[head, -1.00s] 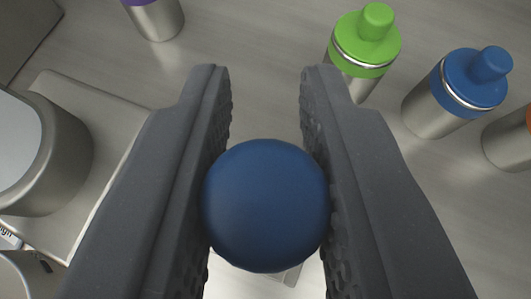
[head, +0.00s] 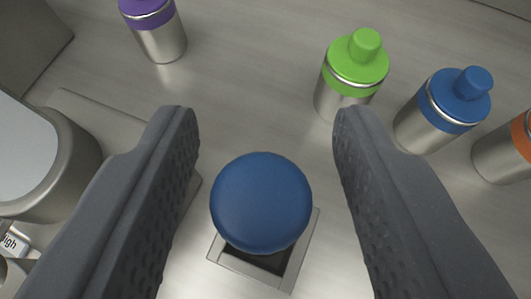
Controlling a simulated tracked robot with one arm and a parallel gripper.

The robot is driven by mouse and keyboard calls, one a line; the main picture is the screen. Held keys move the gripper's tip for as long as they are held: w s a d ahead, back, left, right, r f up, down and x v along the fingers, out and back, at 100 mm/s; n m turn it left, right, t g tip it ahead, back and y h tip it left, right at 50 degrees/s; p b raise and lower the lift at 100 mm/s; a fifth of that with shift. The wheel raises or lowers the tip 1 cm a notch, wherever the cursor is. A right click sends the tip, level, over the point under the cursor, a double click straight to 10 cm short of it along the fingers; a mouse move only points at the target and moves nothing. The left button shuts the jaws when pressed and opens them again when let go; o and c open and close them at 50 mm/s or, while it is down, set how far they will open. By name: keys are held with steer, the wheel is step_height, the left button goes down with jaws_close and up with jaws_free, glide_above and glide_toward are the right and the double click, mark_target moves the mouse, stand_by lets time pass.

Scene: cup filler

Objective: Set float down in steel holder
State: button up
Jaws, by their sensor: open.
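The float is a dark blue ball (head: 260,203) in the lower middle of the head view. It sits on a small square steel holder (head: 252,269), whose rim shows below and to the right of the ball. The ball hides most of the holder's dark opening. My gripper (head: 262,125) is open, with one dark finger on each side of the ball and a clear gap on both sides. Neither finger touches the ball.
Steel bottles stand behind: purple-topped (head: 155,30), green-topped (head: 350,75), blue-topped (head: 442,108) and orange-topped (head: 503,148) at the right edge. The counter between the bottles is clear.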

steer(key=v, duration=1)
steer(key=shift+s, duration=0.35)
steer(key=shift+r, duration=0.2)
steer(key=s+a+r+t, duration=0.1)
steer(key=a+r, duration=0.1)
steer(key=r, duration=0.8)
steer(key=s+a+r+t, duration=0.1)
steer(key=a+r, duration=0.2)
steer(key=r, duration=0.6)
steer(key=s+a+r, duration=0.3)
steer(key=s+r, duration=0.2)
steer(key=r, duration=0.4)
steer(key=s+a+r+t, duration=0.1)
steer(key=s+a+r, duration=0.2)
steer(key=s+r, duration=0.3)
step_height(320, 180, up, 4)
steer(key=shift+s+a, duration=0.35)
